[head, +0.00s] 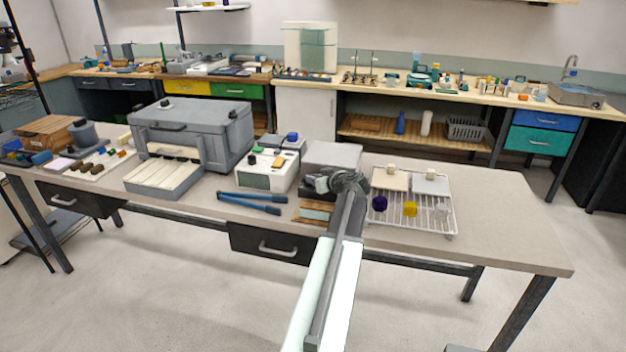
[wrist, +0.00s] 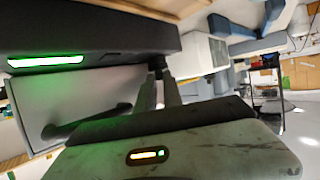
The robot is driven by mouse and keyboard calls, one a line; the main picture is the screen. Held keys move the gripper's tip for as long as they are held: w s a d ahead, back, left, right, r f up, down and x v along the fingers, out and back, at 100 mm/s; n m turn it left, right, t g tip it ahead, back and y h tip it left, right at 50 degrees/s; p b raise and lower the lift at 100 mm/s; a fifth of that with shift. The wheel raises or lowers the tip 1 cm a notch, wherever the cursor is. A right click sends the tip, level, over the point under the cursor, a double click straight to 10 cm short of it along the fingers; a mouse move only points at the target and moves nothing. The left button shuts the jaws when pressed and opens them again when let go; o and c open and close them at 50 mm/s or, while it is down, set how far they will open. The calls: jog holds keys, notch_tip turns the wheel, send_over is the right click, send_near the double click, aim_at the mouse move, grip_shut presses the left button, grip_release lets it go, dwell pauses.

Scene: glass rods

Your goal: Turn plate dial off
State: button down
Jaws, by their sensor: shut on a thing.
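The hot plate is a box with a light grey top (head: 332,156) and a dark front, standing on the long table. My gripper (head: 338,183) is at its front, at the end of my arm, and covers part of that front. In the wrist view a dark panel (wrist: 110,35), which seems to be the plate's front, carries a lit green strip (wrist: 45,61). My gripper's two grey fingers (wrist: 160,75) reach up to a small dark knob-like part (wrist: 157,62), probably the dial, and are closed on it. The dial's mark and setting cannot be read; the fingers hide much of it.
Left of the plate are a white device with a black knob (head: 268,170) and blue-handled tongs (head: 249,203). A wire rack (head: 430,213) with coloured pieces stands close on the right. A large grey machine (head: 192,130) is further left. The table's right end is clear.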

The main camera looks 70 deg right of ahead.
jog(key=shift+s+f+n+y, duration=0.1)
jog(key=shift+f+n+y, duration=0.05)
jog(key=shift+n+y, duration=0.3)
jog(key=c, duration=1.5)
grip_release()
